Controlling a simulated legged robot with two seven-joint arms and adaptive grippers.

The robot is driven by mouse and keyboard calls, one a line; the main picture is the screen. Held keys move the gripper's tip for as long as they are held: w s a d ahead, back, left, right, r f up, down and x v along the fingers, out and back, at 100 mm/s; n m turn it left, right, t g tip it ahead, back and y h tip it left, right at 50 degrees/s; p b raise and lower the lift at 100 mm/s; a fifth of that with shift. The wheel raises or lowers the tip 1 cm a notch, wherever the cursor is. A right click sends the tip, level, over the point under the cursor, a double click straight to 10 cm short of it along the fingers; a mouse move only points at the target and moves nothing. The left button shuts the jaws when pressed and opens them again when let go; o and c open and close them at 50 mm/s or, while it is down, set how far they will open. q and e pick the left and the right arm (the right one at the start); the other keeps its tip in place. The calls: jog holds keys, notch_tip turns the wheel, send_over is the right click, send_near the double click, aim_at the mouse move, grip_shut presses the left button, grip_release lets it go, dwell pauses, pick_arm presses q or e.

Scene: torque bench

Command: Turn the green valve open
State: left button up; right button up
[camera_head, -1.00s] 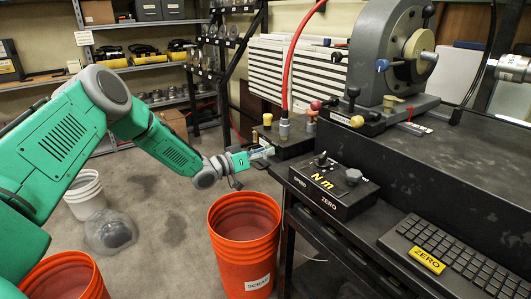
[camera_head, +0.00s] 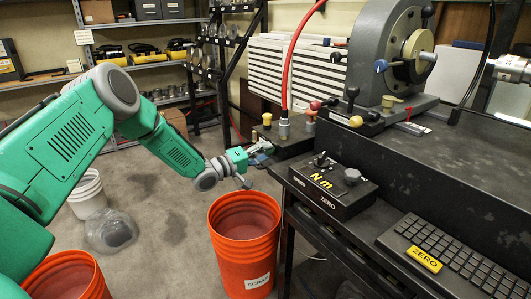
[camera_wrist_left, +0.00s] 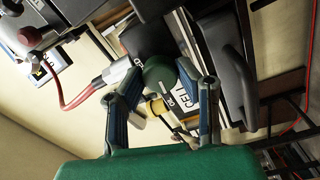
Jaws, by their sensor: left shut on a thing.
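The green valve (camera_wrist_left: 159,71) shows in the left wrist view as a round dark green knob between the two fingers of my left gripper (camera_wrist_left: 163,78). The fingers are shut on it from both sides. In the head view my left gripper (camera_head: 262,150) is at the left end of the black bench, beside the hose fittings. The valve cannot be made out there behind the fingers. My right gripper is not in view.
A yellow knob (camera_head: 267,119) and a red hose (camera_head: 291,60) stand close behind the gripper. A black control box (camera_head: 330,187) sits on the bench to the right. An orange bucket (camera_head: 244,245) stands on the floor below the gripper.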

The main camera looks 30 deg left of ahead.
pick_arm(q)
jog(key=shift+a+r+n, duration=0.1)
jog(key=shift+a+n, duration=0.2)
jog(key=shift+n, duration=0.6)
jog(key=o, duration=1.1)
jog(key=shift+w+a+f, duration=0.1)
jog(key=shift+f, duration=0.1)
